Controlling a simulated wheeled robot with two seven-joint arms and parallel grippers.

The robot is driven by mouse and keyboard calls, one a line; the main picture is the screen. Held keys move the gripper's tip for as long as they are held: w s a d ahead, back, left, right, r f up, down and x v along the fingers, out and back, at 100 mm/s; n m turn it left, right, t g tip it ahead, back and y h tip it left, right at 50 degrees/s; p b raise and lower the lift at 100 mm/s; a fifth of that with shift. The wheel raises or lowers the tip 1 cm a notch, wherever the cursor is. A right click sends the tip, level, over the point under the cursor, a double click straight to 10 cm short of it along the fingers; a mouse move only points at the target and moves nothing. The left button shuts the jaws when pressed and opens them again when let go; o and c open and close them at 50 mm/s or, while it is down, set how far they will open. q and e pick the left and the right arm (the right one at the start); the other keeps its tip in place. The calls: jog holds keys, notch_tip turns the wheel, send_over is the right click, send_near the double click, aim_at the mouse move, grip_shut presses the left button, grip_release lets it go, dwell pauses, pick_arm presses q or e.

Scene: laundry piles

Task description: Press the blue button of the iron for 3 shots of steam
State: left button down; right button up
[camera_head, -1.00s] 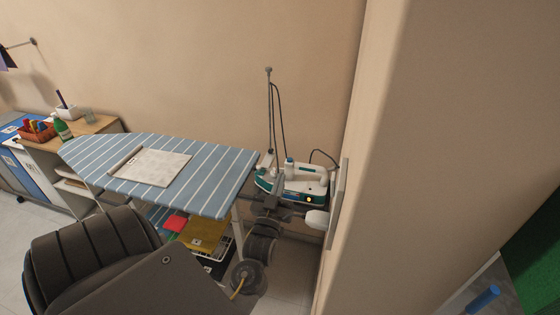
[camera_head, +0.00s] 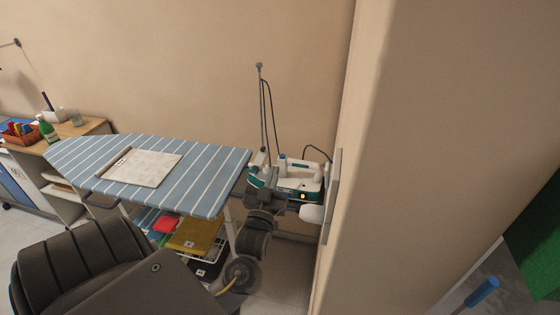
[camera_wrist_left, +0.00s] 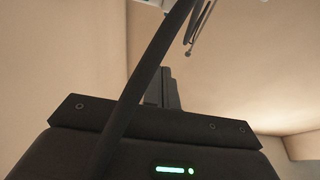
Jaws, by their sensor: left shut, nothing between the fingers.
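The white and teal iron (camera_head: 308,172) sits on its unit at the right end of the ironing board, against the wall. A small blue part (camera_head: 282,157) shows at its upper left, and an orange light glows on its front. My left gripper (camera_head: 262,188) is shut and empty, in front of the iron's left part, which it partly covers; I cannot tell whether it touches. In the left wrist view, the shut dark fingers (camera_wrist_left: 165,88) show behind a dark band crossing the picture, with a white shape at the top edge. My right gripper is not in view.
The blue striped ironing board (camera_head: 215,175) carries a folded pale cloth (camera_head: 140,166). Folded coloured clothes lie on the shelf below. A wall corner (camera_head: 350,130) stands close to the right of the iron. A side cabinet with a green bottle (camera_head: 47,129) is at the far left.

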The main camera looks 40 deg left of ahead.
aim_at(282, 156)
pick_arm(q)
jog(key=shift+a, duration=0.15)
jog(key=p+x, duration=0.3)
jog(key=x, duration=0.6)
jog(key=shift+w+a+f+p, duration=0.1)
jog(key=shift+w+f+p, duration=0.1)
jog(key=shift+f, duration=0.45)
jog(key=shift+w+a+f+p, duration=0.1)
jog(key=shift+f+p, duration=0.1)
jog(key=shift+f, duration=0.5)
jog(key=shift+w+f+p, duration=0.1)
jog(key=shift+f+p, duration=0.1)
jog(key=shift+f, duration=0.45)
